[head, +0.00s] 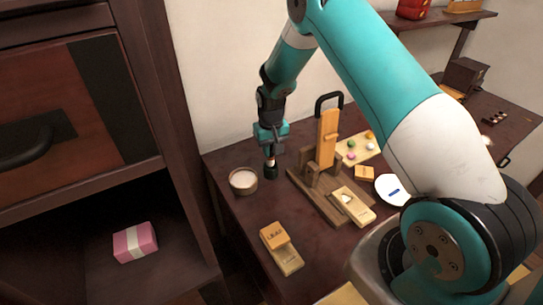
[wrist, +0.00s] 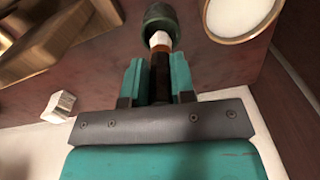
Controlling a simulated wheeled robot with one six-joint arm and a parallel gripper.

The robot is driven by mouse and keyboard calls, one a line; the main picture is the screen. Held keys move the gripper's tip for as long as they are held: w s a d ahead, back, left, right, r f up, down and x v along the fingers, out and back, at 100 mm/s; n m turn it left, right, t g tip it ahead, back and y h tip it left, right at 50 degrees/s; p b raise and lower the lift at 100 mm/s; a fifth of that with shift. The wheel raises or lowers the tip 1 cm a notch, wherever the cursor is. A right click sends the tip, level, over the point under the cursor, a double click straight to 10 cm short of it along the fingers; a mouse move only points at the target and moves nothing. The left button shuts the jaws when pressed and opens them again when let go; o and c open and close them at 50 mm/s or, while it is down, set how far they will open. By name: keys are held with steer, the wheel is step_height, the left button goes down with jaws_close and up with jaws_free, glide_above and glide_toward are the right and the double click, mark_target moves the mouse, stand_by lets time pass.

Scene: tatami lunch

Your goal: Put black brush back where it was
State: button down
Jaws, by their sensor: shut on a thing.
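My gripper (head: 270,143) is above the left part of the dark table, shut on the black brush, which points down. In the wrist view the dark brush handle (wrist: 159,72) runs between the two teal fingers (wrist: 157,75). A pale band shows below the handle. Just under that is a small dark green cylinder (head: 270,172), also at the top of the wrist view (wrist: 160,18). I cannot tell whether the brush end is inside it, touching it or just above it.
A round bowl with white contents (head: 243,181) stands close left of the cylinder. A wooden stand (head: 311,189) with an upright piece and black handle is close right. A wooden box (head: 285,258) is in front. A pink box (head: 133,242) lies in the cabinet at left.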

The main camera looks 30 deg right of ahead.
mark_target(271, 157)
steer(key=shift+f, duration=1.8)
steer(key=shift+f, duration=0.1)
steer(key=c, duration=1)
jaws_free()
steer(key=shift+o, duration=0.2)
